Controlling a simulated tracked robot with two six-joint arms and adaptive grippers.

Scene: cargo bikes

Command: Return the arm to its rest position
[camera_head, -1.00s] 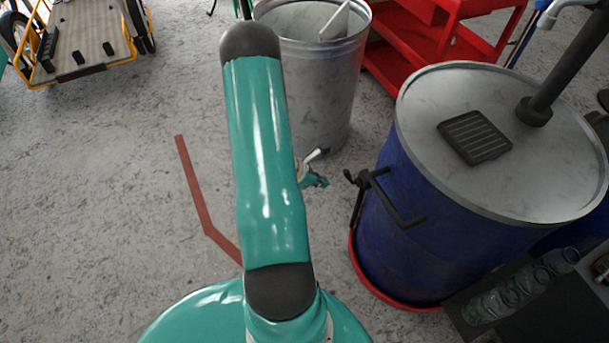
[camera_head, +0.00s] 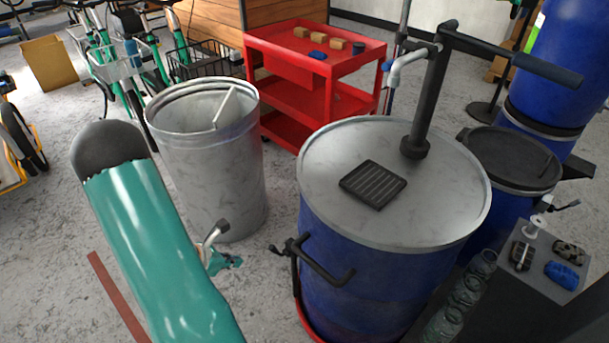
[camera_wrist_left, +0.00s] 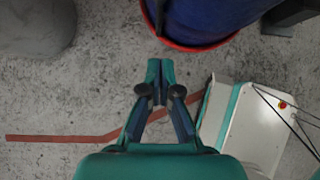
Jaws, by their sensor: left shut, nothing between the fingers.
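My left arm, teal with dark grey joints, comes in from the lower left in the head view. My left gripper (camera_head: 226,262) shows only in part past the arm's edge, low between the metal bin and the blue drum. In the left wrist view the gripper (camera_wrist_left: 160,72) has its fingertips together, with nothing between them, above the bare concrete floor. My right gripper is in neither view.
An open metal bin (camera_head: 215,180) stands behind the gripper. A blue drum (camera_head: 350,255) with a grey lid and pump is to its right. A red shelf cart (camera_head: 325,105) stands behind. Red tape (camera_wrist_left: 60,138) marks the floor.

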